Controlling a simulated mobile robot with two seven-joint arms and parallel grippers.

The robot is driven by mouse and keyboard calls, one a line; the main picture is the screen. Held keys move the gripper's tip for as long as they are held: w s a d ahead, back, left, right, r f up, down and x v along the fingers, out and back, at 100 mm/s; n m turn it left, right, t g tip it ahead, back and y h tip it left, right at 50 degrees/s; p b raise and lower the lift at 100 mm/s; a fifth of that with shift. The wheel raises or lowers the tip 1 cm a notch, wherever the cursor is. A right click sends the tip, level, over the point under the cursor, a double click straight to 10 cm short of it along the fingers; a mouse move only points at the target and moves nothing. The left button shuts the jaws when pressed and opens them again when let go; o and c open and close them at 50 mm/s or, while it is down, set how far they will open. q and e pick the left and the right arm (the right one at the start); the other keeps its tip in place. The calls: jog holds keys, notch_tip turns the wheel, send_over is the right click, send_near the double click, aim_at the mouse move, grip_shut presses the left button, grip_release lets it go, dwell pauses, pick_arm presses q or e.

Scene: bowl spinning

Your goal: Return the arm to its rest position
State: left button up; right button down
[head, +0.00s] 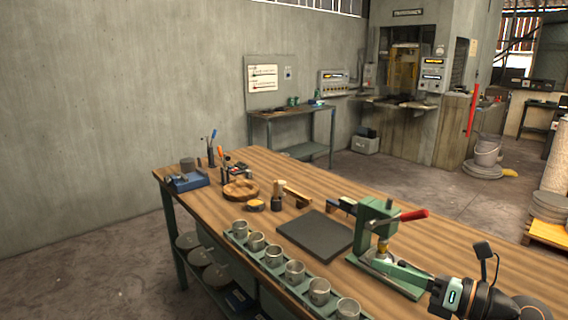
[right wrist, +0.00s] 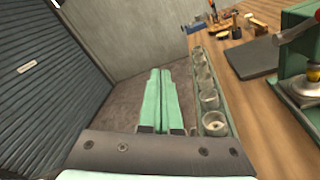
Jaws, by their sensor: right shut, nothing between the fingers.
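My right gripper (head: 376,265) comes in from the lower right in the head view, with its green fingers pointing left in front of the green press (head: 375,222). In the right wrist view its two fingers (right wrist: 160,72) lie side by side, shut and empty. There they show against the floor, left of the tray of metal cups. The press has a red-handled lever (head: 412,215) and also stands at the right edge of the wrist view (right wrist: 299,88). My left gripper is not in view.
A green tray (head: 279,283) with several metal cups runs along the near edge of the wooden table (head: 320,205). A dark flat pad (head: 315,235) lies behind it.

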jog(key=s+d+f+m+t+h, duration=0.25)
jog(key=f+m+h, duration=0.2)
jog(key=m, duration=0.55)
jog(key=s+d+f+m+t+h, duration=0.1)
jog(key=d+f+m+h, duration=0.2)
jog(key=m+h, duration=0.55)
jog(key=s+d+f+m+t+h, duration=0.2)
jog(key=d+f+m+h, duration=0.1)
jog(key=m, duration=1)
jog(key=s+a+f+m+g+y, duration=0.1)
jog(key=s+a+f+m+g, duration=0.2)
jog(key=s+f+g, duration=0.6)
jog(key=s+a+f+m+g+y, duration=0.2)
jog(key=s+a+f+m+g, duration=0.15)
jog(key=s+f, duration=0.7)
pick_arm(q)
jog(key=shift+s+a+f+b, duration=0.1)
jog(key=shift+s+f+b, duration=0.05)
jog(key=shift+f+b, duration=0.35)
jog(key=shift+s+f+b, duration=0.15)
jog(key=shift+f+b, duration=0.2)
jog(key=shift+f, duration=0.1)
pick_arm(e)
jog(key=w+a+f+t+y, duration=0.1)
jog(key=a+f+t, duration=0.3)
jog(key=f, duration=0.6)
jog(key=shift+w+t+y, duration=0.15)
jog(key=shift+t+y, duration=0.25)
jog(key=shift+t, duration=0.2)
